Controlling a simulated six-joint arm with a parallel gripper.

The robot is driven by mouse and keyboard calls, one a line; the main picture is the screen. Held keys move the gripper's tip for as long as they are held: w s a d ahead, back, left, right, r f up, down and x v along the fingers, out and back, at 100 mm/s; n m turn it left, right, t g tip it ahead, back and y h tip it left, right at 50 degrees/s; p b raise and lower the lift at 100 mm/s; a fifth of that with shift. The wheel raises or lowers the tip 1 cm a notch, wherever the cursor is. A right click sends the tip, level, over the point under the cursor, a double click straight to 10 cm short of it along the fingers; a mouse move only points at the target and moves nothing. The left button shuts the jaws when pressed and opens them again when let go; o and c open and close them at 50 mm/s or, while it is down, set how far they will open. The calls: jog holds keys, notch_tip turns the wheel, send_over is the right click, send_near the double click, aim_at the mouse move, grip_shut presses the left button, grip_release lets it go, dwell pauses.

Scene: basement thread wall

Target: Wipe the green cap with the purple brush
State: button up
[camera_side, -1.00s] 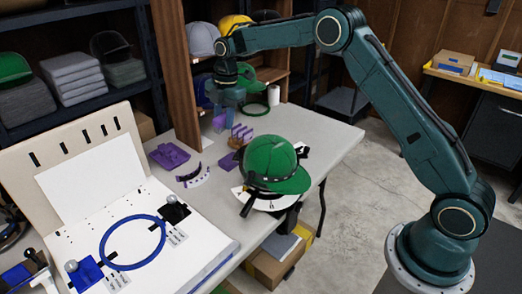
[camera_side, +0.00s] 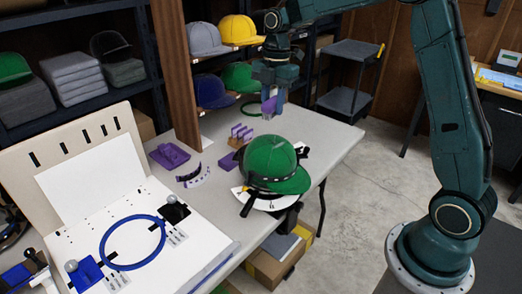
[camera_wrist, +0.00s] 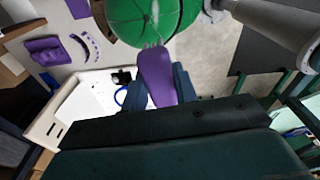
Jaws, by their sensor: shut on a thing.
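The green cap (camera_side: 275,160) sits on a stand at the table's right edge, its brim over a white ring. In the wrist view the cap (camera_wrist: 142,18) fills the top centre. My gripper (camera_side: 273,98) is above and behind the cap in the side view, apart from it. It is shut on the purple brush (camera_side: 268,105), which hangs below the fingers. In the wrist view the purple brush (camera_wrist: 158,75) points toward the cap, and its pale bristle end overlaps the cap's edge. I cannot tell there whether they touch.
A purple holder (camera_side: 242,133) stands just behind the cap. A purple block (camera_side: 169,155) and a curved strip (camera_side: 193,176) lie to the left. A board with a blue hoop (camera_side: 133,242) fills the front left. Shelves with caps (camera_side: 205,38) stand behind.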

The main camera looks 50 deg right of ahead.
aim_at(272, 116)
jog(key=shift+f, duration=0.15)
jog(key=shift+f, duration=2.4)
jog(key=shift+r, duration=0.5)
jog(key=shift+f, duration=0.1)
